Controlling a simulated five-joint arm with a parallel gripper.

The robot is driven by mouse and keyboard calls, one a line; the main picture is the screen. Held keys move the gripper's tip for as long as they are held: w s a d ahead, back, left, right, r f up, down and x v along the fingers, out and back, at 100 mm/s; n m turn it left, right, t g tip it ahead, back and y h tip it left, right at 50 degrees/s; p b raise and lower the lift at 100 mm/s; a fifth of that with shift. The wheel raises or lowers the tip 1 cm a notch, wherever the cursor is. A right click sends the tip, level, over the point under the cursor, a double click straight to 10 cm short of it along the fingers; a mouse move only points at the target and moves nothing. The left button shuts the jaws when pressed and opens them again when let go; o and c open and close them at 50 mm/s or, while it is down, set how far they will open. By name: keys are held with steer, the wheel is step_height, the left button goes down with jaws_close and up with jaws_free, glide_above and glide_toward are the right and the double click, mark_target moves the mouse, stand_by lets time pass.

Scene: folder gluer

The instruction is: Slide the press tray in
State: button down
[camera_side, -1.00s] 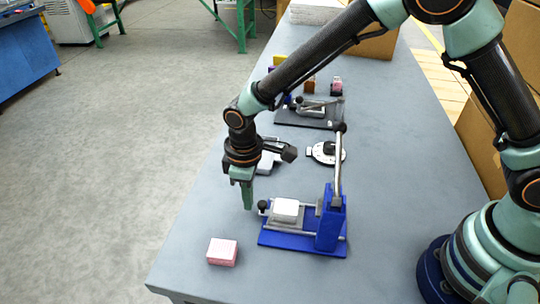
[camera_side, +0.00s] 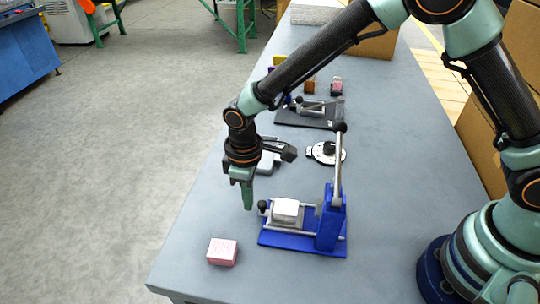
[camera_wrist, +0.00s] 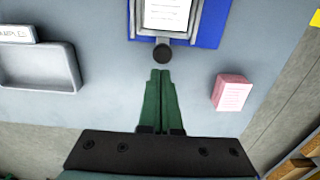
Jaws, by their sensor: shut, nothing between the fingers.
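The press has a blue base (camera_side: 300,246) and a blue column (camera_side: 331,224) with its lever (camera_side: 338,165) standing up. Its tray (camera_side: 274,224) sits out on the rails to the left of the column and carries a pale box (camera_side: 286,210). In the wrist view the box's top (camera_wrist: 166,14) is white with printed lines. A black knob (camera_side: 263,206) is at the tray's outer end; it also shows in the wrist view (camera_wrist: 163,53). My gripper (camera_side: 248,207) is shut and empty, just outside the knob. In the wrist view its fingertips (camera_wrist: 160,72) are close to the knob; contact is unclear.
A pink box (camera_side: 222,252) lies near the table's front left edge. A grey dish (camera_wrist: 40,68) shows in the wrist view. A round dial-like device (camera_side: 326,152) and a dark press-like fixture (camera_side: 310,112) stand farther back. The table right of the press is clear.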

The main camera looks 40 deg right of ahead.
mark_target(289, 207)
steer(key=shift+s+d, duration=0.1)
stand_by(0.3)
steer(key=shift+s+d, duration=3.25)
steer(key=shift+w+a, duration=0.25)
steer(key=shift+r, duration=3.5)
